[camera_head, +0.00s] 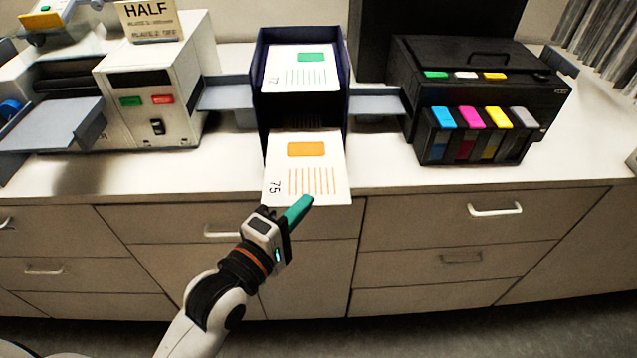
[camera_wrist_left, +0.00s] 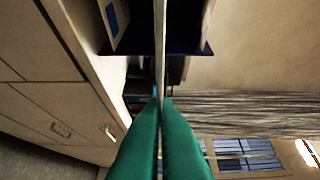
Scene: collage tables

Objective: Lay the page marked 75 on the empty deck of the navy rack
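The page marked 75 (camera_head: 306,172) is white with an orange block and orange stripes. My left gripper (camera_head: 305,203) is shut on its near edge; the teal fingertips also meet on it in the left wrist view (camera_wrist_left: 160,103). There the page (camera_wrist_left: 160,45) shows edge-on as a thin strip. The navy rack (camera_head: 347,75) stands on the counter. The page is at its front, far edge by the dark opening; I cannot tell how far in it reaches. A page marked 77 (camera_head: 300,67), with green print, lies on the top deck. A blue-marked page (camera_wrist_left: 114,20) lies below the held page. My right gripper is out of view.
A white machine (camera_head: 155,85) with green and red buttons stands left of the rack. A black printer (camera_head: 475,75) with coloured cartridges stands to the right. Grey trays (camera_head: 228,92) flank the rack. Drawers (camera_head: 440,215) line the counter front.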

